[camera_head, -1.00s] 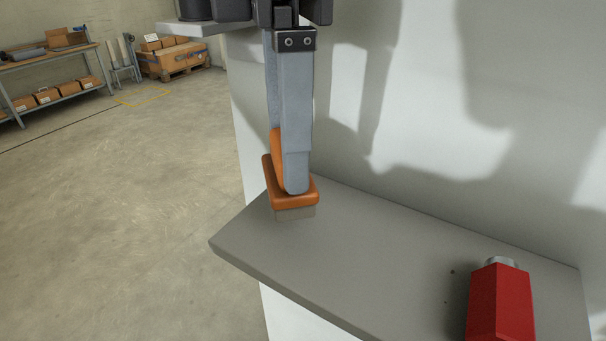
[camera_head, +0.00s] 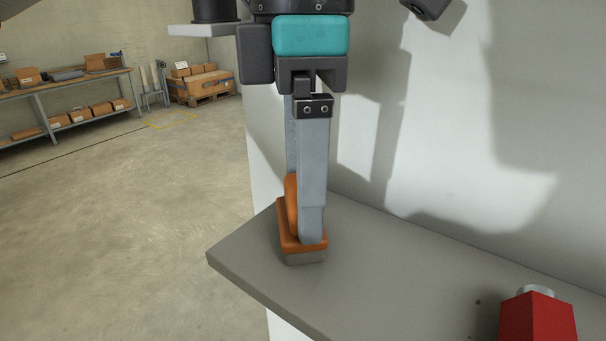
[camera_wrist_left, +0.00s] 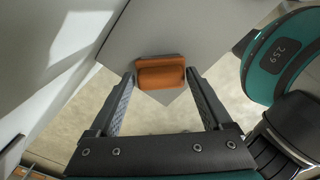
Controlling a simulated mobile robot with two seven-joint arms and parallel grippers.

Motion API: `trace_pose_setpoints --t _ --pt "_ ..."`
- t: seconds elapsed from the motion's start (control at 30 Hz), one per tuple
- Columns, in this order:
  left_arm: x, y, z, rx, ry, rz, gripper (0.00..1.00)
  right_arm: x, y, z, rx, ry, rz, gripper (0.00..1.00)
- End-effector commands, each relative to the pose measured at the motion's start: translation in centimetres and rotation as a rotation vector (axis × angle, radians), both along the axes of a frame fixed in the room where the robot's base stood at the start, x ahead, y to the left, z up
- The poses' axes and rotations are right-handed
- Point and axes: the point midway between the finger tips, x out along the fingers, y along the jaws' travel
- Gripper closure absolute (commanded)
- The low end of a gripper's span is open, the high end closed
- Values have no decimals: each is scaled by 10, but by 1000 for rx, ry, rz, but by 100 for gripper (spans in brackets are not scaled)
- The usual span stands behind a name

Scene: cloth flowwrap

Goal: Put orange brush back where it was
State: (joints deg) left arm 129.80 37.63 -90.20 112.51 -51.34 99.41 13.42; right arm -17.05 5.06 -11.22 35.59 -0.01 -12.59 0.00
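The orange brush (camera_head: 288,238) is upright, with its pale bristles down, near the left end of the grey shelf (camera_head: 380,285). Its bristles are at the shelf surface; I cannot tell whether they touch it. In the left wrist view the brush (camera_wrist_left: 161,73) fills the space between the two fingertips (camera_wrist_left: 160,80). The near finger hides part of the handle. My right gripper is not in view.
A red bottle (camera_head: 537,318) with a grey cap stands on the shelf at the right, apart from the brush. A white wall (camera_head: 450,120) rises behind the shelf. The shelf between brush and bottle is clear. A workbench (camera_head: 75,85) stands far off.

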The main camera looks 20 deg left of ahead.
Motion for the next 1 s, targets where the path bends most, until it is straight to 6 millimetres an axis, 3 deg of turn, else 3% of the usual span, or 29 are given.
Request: trace_pose_setpoints --t 0.13,0.5,1.0 --pt "0 0 0 0 0 0 0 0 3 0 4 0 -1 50" --pt "0 0 7 0 -1 1 0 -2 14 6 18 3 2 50" --pt "0 -1 100 -1 0 -4 0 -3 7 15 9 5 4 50"
